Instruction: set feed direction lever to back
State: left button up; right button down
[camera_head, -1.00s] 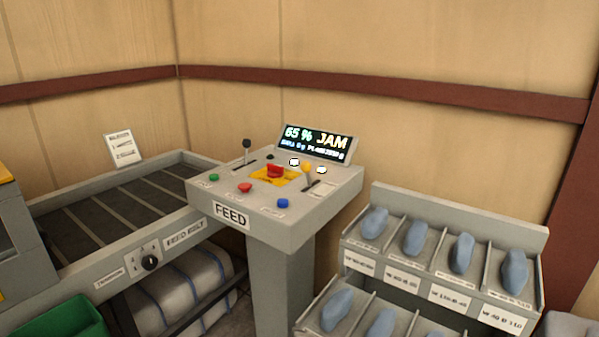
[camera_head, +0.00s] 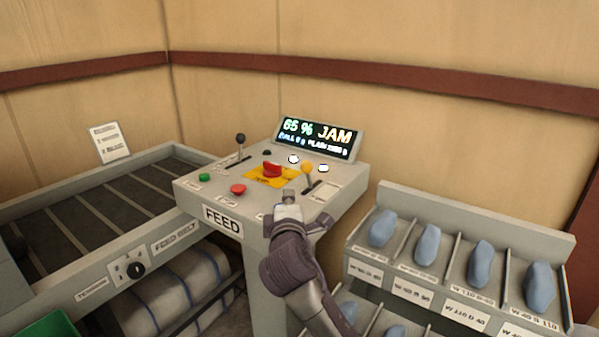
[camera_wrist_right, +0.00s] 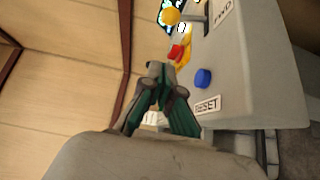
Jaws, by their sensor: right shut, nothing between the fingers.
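The grey FEED console (camera_head: 222,193) carries two levers. The yellow-knobbed lever (camera_head: 307,169) stands at the right of its top, tilted little if at all. It also shows in the wrist view as a yellow ball (camera_wrist_right: 171,16) near an FWD label (camera_wrist_right: 223,12). The black-knobbed lever (camera_head: 240,139) stands at the back left. My right gripper (camera_head: 287,197) is shut and empty at the console's front right edge, nearer to me than the yellow lever and apart from it. In the wrist view its fingertips (camera_wrist_right: 155,68) lie beside the blue button (camera_wrist_right: 203,78). My left gripper is not in view.
A red button (camera_head: 272,169) on a yellow plate sits mid-console, with green (camera_head: 204,177) and red (camera_head: 238,188) buttons to its left. The display (camera_head: 318,138) behind reads 65 % JAM. A rack of blue pieces (camera_head: 400,270) stands right, the feed belt (camera_head: 85,215) left.

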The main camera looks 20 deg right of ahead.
aim_at(309, 179)
jog(key=shift+w+d+f, duration=0.2)
jog(key=shift+w, duration=0.5)
jog(key=p+x, duration=0.1)
jog(key=x, duration=0.7)
jog(key=w+d+p, duration=0.1)
jog(key=w+d, duration=0.1)
jog(key=shift+w+d+f, duration=0.1)
jog(key=shift+w+d, duration=0.2)
jog(key=shift+d, duration=0.05)
jog(key=shift+w+d, duration=0.2)
jog(key=shift+d, duration=0.35)
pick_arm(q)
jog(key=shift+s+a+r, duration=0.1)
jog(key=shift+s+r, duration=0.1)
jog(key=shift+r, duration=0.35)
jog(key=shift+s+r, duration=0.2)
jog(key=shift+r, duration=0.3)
pick_arm(e)
jog(key=shift+w, duration=0.1)
